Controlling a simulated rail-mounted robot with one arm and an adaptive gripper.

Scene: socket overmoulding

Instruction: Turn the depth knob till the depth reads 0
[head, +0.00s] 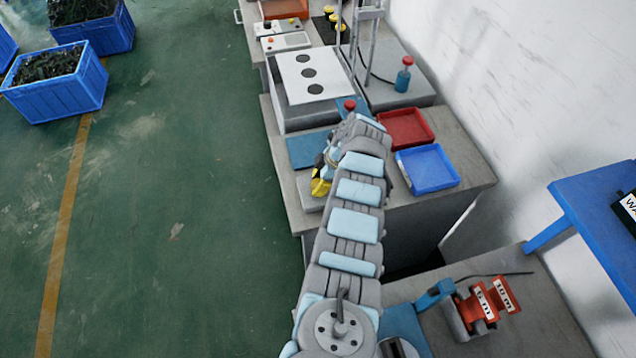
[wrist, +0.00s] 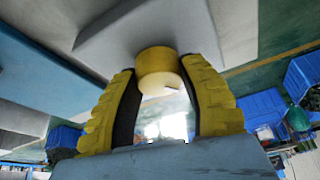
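In the wrist view a round yellow knob (wrist: 157,62) stands out from a grey surface (wrist: 115,32); a small dark mark shows on its paler end face. My gripper (wrist: 159,72) has its two yellow fingers with dark pads on either side of the knob. Their tips lean inward and meet the knob's sides with no clear gap. In the head view my gripper (head: 320,187) is low over the near left part of the grey bench, and the knob is hidden there. I see no depth reading in either view.
A red tray (head: 405,127) and a blue tray (head: 428,168) lie right of my arm. A machine with a white, three-holed top (head: 300,88) stands behind. A red-topped blue post (head: 403,76) is at the back right. Green floor (head: 170,200) is open on the left.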

